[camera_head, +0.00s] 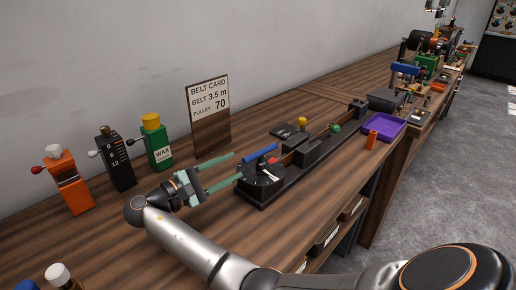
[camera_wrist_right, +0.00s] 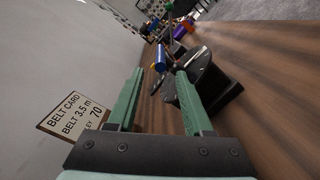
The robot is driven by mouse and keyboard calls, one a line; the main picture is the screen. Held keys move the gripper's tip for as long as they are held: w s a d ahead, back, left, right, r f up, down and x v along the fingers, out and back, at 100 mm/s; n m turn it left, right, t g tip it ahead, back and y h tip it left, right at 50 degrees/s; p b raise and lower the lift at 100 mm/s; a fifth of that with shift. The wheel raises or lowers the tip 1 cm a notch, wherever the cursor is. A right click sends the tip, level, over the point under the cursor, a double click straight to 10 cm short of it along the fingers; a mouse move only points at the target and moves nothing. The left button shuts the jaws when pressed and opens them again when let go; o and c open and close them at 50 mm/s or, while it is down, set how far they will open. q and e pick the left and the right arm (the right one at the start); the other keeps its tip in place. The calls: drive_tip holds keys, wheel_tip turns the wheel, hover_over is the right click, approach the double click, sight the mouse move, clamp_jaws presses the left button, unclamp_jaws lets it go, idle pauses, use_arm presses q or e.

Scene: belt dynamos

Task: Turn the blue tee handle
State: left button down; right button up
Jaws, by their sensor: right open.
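The blue tee handle (camera_head: 260,153) is a short blue bar above a black round dial (camera_head: 264,174) with a white mark and a red mark, at the near end of a long black base. In the right wrist view the blue handle (camera_wrist_right: 160,57) lies ahead of the fingertips, roughly between their lines. My right gripper (camera_head: 238,166) is open and empty, with green fingers pointing at the handle from the left; it also shows in the right wrist view (camera_wrist_right: 160,76). Its near finger overlaps the dial in the right wrist view; I cannot tell whether they touch. My left gripper does not show.
A belt card (camera_head: 209,103) stands behind my right gripper. Orange (camera_head: 69,185), black (camera_head: 117,165) and green (camera_head: 157,145) holders stand at the left by the wall. A purple tray (camera_head: 378,128) and an orange piece (camera_head: 371,140) lie to the right.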

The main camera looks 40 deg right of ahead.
sight(264, 149)
drive_tip(key=d, duration=0.3)
drive_tip(key=d+p, duration=0.1)
drive_tip(key=d, duration=0.7)
drive_tip(key=shift+s+d, duration=0.2)
drive_tip(key=shift+s, duration=0.05)
clamp_jaws()
